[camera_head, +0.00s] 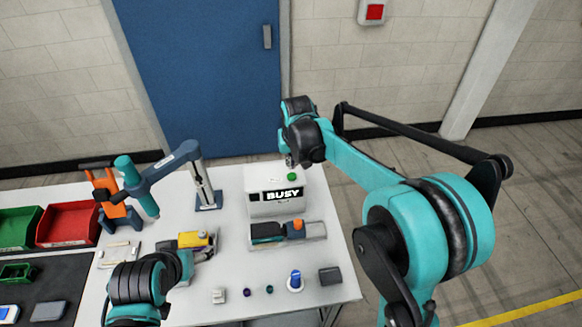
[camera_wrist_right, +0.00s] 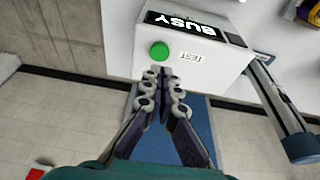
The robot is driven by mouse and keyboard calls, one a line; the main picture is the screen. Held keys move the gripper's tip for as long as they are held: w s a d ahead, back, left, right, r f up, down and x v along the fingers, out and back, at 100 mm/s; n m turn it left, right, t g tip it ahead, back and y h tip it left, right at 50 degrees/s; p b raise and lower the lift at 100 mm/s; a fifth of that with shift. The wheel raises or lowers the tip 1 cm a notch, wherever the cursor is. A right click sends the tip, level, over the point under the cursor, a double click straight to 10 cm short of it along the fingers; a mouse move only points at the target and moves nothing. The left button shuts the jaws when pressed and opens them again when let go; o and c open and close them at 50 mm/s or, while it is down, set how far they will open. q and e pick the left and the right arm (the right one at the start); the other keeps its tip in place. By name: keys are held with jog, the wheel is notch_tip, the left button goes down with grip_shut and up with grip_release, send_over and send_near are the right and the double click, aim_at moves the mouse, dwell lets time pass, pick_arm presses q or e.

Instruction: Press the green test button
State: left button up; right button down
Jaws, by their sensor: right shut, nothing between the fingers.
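The green test button (camera_head: 292,177) sits on top of a white box (camera_head: 262,206) with a black BUSY panel on its front. In the right wrist view, the green button (camera_wrist_right: 159,50) is beside a TEST label (camera_wrist_right: 197,57). My right gripper (camera_head: 290,162) is above the back of the box, close to the button. Its fingers are shut and empty, and the fingertips (camera_wrist_right: 163,75) appear just short of the button in the wrist view. I cannot tell the exact gap. My left arm (camera_head: 140,290) is at the lower left; its fingers do not show.
A teal arm-like stand (camera_head: 206,190) is left of the box. A tool fixture (camera_head: 288,234) lies in front of it, with small parts and a blue-topped item (camera_head: 295,281) nearer. Red (camera_head: 68,224) and green (camera_head: 18,227) bins stand at the left. A blue door (camera_head: 205,70) is behind.

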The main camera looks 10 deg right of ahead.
jog(key=v, duration=0.7)
jog(key=shift+r+p, duration=0.15)
jog(key=shift+p, duration=0.25)
jog(key=s+d+f+t+b, duration=0.2)
jog(key=s+f+b, duration=0.5)
jog(key=s, duration=0.5)
jog(key=s+d+f+t+b, duration=0.1)
jog(key=s+d+f+b, duration=0.4)
jog(key=s+f, duration=0.6)
jog(key=s+b, duration=0.2)
jog(key=shift+d+f+t+b, duration=0.15)
jog(key=shift+f+t+b, duration=0.2)
jog(key=shift+t, duration=0.05)
